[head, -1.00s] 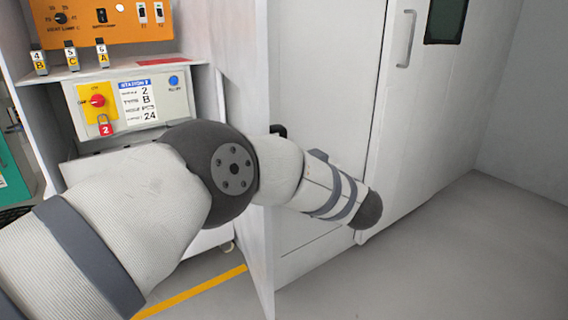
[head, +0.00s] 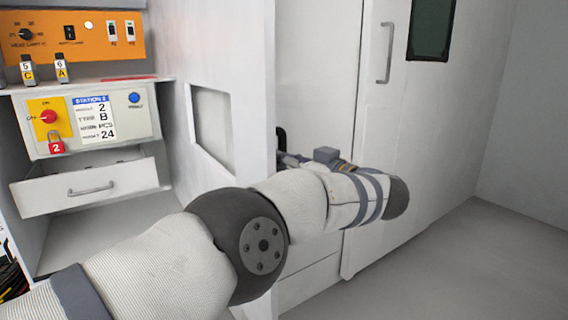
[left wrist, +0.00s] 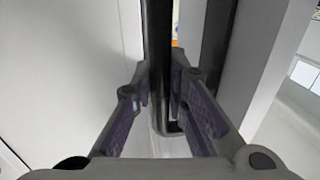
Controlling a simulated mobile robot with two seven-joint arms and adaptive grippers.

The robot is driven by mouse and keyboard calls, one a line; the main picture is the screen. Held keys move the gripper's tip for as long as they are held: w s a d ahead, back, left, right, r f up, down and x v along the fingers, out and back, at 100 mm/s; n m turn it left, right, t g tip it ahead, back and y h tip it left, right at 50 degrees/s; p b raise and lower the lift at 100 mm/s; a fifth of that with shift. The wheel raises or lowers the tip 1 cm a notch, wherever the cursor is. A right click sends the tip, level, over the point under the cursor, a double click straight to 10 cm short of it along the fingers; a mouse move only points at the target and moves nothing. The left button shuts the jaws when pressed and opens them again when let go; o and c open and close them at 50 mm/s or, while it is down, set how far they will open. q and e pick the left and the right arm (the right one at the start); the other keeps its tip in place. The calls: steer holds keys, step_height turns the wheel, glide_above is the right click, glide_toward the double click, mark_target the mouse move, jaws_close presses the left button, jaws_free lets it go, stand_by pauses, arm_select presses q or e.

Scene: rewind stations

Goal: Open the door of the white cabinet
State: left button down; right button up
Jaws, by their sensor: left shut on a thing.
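The white cabinet's flat white door (head: 318,75) stands right of a white upright side panel (head: 252,90). A black handle (head: 281,136) shows at the door's left edge. My left gripper (head: 287,158) is at this handle, and my forearm hides much of the door's lower part. In the left wrist view the dark upright handle bar (left wrist: 158,55) runs between the two fingers of my left gripper (left wrist: 167,95), which is shut on it. The head view does not clearly show whether the door stands ajar. My right gripper is not in view.
At the left stand an orange switch panel (head: 85,35), a station box (head: 95,118) with a red padlock (head: 56,142), and a drawer (head: 90,188). A tall white door (head: 400,130) with a grey handle (head: 387,52) is at right. Grey floor (head: 440,270) is clear at right.

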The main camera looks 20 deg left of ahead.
arm_select(q)
steer(key=c, duration=1.6)
jaws_free()
steer(key=shift+o, duration=0.2)
step_height(320, 180, up, 10)
steer(key=shift+r, duration=0.1)
